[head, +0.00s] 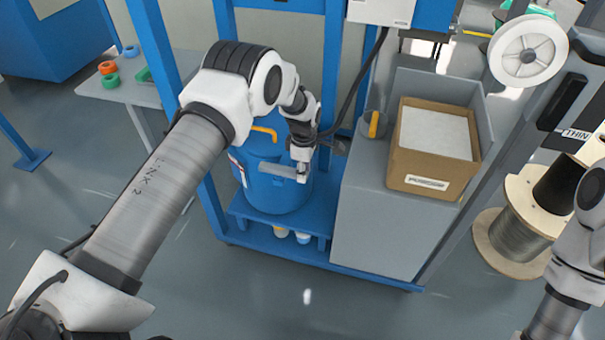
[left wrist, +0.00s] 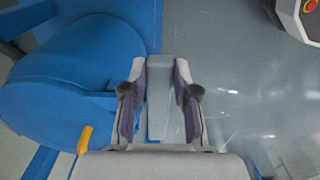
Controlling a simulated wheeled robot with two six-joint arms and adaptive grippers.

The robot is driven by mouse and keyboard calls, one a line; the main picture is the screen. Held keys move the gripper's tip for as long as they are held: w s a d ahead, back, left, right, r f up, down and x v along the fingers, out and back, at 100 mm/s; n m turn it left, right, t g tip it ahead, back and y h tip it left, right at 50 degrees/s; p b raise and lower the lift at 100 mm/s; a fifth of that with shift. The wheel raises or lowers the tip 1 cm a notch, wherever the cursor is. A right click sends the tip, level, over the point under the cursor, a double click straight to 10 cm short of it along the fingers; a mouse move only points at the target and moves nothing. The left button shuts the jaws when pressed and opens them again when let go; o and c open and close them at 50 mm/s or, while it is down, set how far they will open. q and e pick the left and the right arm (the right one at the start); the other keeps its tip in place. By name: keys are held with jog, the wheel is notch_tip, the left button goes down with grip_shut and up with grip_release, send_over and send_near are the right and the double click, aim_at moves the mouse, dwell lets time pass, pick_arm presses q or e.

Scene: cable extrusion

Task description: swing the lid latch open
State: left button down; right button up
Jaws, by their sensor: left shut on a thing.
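A blue drum (head: 277,192) stands on a blue platform, with a yellow-orange handle (head: 265,131) near its top. A grey bar-like latch (head: 276,170) sticks out at the drum's upper front. My left gripper (head: 303,170) is at the right end of this latch. In the left wrist view the drum (left wrist: 60,90) is at the left, and the left gripper (left wrist: 159,100) is shut on the grey latch (left wrist: 159,88), which lies between its fingers. My left arm hides part of the drum's top. My right gripper is out of view; only part of the right arm shows at the right edge.
A grey cabinet (head: 375,215) stands right of the drum, carrying a cardboard box (head: 435,184) and a cup with a yellow item. Blue frame posts (head: 331,70) rise behind the drum. A wire spool (head: 517,240) stands at the right. The floor in front is clear.

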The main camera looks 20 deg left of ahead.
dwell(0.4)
pick_arm(q)
jog(key=c, duration=0.9)
grip_release()
jog(key=shift+f, duration=0.1)
notch_tip(320, 180, up, 12)
jog(key=shift+r, duration=0.1)
